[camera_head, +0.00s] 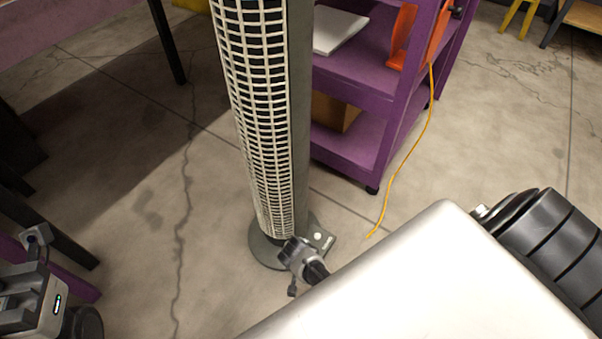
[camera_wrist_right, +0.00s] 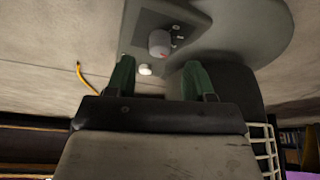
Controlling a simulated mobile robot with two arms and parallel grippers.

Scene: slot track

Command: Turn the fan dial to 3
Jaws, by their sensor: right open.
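The tower fan (camera_head: 262,120) stands upright on the floor on a round grey base (camera_head: 262,250). In the right wrist view, a grey cylindrical dial (camera_wrist_right: 160,42) with a small red mark stands on the fan's base plate (camera_wrist_right: 190,20). A white round knob (camera_wrist_right: 145,70) sits beside it. My right gripper (camera_wrist_right: 160,66) is open, its two green fingers apart with the dial just beyond their tips and nothing between them. In the head view my right gripper (camera_head: 294,252) is over the base and hides part of it. The number setting is not readable. My left arm (camera_head: 35,290) shows at lower left.
The floor left of the fan is clear. A dark-legged purple table (camera_head: 60,35) is at upper left.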

